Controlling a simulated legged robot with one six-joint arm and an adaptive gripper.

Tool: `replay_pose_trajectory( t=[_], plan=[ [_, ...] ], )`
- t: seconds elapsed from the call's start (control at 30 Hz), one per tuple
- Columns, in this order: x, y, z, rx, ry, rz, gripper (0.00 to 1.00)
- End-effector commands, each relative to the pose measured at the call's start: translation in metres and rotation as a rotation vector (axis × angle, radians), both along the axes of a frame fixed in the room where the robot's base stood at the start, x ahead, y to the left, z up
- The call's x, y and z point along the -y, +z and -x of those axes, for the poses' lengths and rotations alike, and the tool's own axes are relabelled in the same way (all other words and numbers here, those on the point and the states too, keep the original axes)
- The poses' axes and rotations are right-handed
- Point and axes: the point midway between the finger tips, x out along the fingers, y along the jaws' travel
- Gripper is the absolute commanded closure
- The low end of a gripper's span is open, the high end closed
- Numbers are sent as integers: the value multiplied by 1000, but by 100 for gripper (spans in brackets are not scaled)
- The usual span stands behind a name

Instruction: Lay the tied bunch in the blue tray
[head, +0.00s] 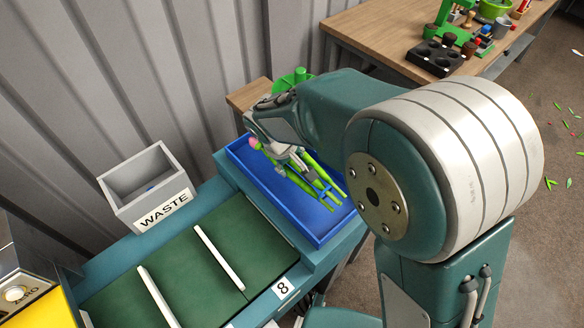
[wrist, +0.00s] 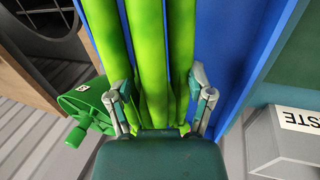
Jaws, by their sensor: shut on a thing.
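The tied bunch (head: 325,190) shows as several green stems and a pink bloom (head: 254,142) in the head view. It is over or inside the blue tray (head: 265,179); I cannot tell whether it touches the floor of the tray. My gripper (head: 296,164) is shut on the stems and partly hides them. In the wrist view my gripper (wrist: 161,95) has one finger on each side of the thick green stems (wrist: 149,45). The blue tray (wrist: 222,45) shows behind them. The tie and most of the blooms are hidden.
A grey WASTE bin (head: 147,187) stands left of the tray. A green conveyor (head: 220,258) with white dividers ends beside the tray. A green object (head: 291,80) stands behind the tray. A wooden table (head: 380,30) with tools is at the back right.

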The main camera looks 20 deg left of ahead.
Motion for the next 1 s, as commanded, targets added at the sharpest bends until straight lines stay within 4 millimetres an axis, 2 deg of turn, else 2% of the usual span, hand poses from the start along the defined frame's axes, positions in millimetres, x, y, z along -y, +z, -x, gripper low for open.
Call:
replay_pose_trajectory(
  t=[0.2,0.53,0.57,0.6,0.63,1.0],
  plan=[
    [0,-31,-2,-2,0,3,84],
    [0,-35,-2,-1,1,0,84],
    [0,-35,-2,-1,1,0,23],
    [0,-35,-2,-1,0,0,5],
    [0,-34,-2,-1,0,0,0],
    [0,-34,-2,0,0,0,0]
  ],
)
